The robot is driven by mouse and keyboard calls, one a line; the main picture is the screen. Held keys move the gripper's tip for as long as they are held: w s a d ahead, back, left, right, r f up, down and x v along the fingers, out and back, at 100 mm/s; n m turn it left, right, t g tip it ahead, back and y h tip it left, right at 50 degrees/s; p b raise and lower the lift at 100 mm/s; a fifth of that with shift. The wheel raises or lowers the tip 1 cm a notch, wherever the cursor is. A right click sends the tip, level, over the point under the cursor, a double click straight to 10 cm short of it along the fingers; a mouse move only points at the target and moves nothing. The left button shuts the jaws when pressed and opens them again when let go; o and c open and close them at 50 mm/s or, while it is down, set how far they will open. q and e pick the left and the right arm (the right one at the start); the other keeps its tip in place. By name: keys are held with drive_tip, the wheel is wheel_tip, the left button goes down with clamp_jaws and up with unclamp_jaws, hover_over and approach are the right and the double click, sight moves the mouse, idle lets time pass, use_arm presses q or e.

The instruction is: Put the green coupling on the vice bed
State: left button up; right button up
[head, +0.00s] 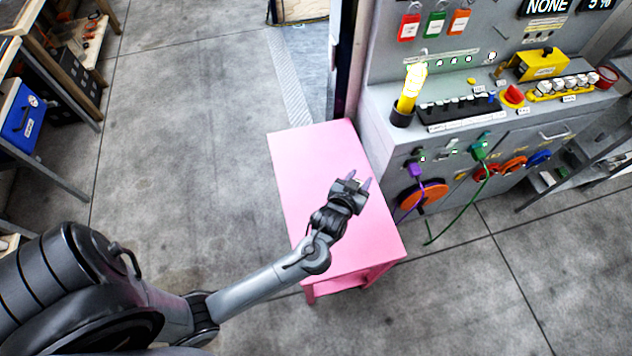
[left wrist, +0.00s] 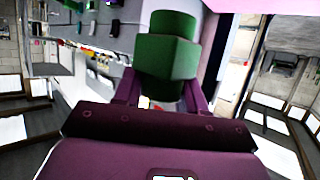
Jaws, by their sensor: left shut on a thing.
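In the left wrist view my left gripper (left wrist: 165,95) is shut on a green blocky piece, the green coupling (left wrist: 168,58), held between the purple fingers. The coupling cannot be made out in the head view. I cannot pick out a vice bed in either view. My right gripper is not in view.
The pink table (head: 305,165) looks bare. Right of it stands a grey control bench (head: 385,150) with a lit yellow lamp (head: 410,90), a red button (head: 512,95) and plugged purple and green cables (head: 462,210). Wooden shelving (head: 60,70) stands at left. Open floor (head: 190,130) lies between.

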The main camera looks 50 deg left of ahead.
use_arm(q)
drive_tip(key=shift+s+d+f+b, duration=0.1)
drive_tip(key=shift+d+f+b, duration=0.5)
drive_tip(key=shift+f, duration=0.2)
drive_tip(key=shift+a+f, duration=0.2)
drive_tip(key=shift+a, duration=0.05)
drive_tip(key=b, duration=0.3)
hover_over(333, 176)
drive_tip(key=s+d, duration=0.2)
drive_tip(key=s, duration=0.1)
drive_tip(key=f, duration=0.6)
drive_tip(key=shift+w+f, duration=0.2)
drive_tip(key=shift+f, duration=0.1)
drive_tip(key=shift+f+b, duration=0.4)
drive_tip(key=shift+f, duration=1.55)
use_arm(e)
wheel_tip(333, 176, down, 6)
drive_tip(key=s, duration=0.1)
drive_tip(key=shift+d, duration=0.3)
use_arm(q)
drive_tip(key=shift+f, duration=0.2)
drive_tip(key=o, duration=1)
drive_tip(key=shift+o, duration=0.2)
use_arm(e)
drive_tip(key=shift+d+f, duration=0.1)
use_arm(q)
drive_tip(key=shift+r, duration=0.15)
